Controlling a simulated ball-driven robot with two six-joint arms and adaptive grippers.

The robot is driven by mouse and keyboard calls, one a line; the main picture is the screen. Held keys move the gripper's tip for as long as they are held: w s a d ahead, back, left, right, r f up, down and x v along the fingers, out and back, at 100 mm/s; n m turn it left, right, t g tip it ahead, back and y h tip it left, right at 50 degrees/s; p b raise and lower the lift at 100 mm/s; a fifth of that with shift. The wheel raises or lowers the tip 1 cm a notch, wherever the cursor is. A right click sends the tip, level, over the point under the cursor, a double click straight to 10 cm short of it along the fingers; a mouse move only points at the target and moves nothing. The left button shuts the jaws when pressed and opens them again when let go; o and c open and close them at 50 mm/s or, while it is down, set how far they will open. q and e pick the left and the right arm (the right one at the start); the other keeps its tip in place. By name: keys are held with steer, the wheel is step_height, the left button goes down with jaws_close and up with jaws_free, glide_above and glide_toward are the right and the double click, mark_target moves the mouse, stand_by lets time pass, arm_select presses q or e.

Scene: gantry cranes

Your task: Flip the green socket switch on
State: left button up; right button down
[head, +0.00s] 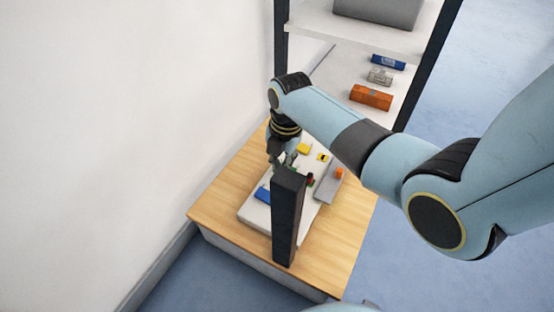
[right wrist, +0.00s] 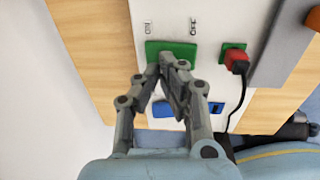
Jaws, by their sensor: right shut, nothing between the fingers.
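A wide green plate (right wrist: 184,48) is on the white board (right wrist: 205,10), on a wooden table. In the right wrist view my right gripper (right wrist: 168,64) is shut and empty, its fingertips over the plate's lower middle. Whether they touch it I cannot tell, and they hide any rocker there. A smaller green socket plate with a red plug (right wrist: 236,60) and black cable is to the right; the red plug also shows in the head view (head: 310,179). In the head view my right gripper (head: 276,160) points down at the board, partly behind a dark post. My left gripper is not in view.
A dark upright post (head: 288,220) stands at the board's front. A blue plate (right wrist: 162,109) and a small blue socket (right wrist: 215,107) are nearby. A grey block (head: 331,187) with an orange knob (head: 339,173) lies right. A shelf (head: 345,75) stands behind; a wall is left.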

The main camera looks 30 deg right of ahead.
steer(key=shift+s+d+r, duration=0.1)
steer(key=shift+s+r, duration=0.05)
steer(key=shift+s, duration=0.05)
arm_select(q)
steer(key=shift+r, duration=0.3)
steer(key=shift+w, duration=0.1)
arm_select(e)
step_height(320, 180, up, 12)
steer(key=s, duration=0.1)
steer(key=shift+d, duration=0.3)
stand_by(0.3)
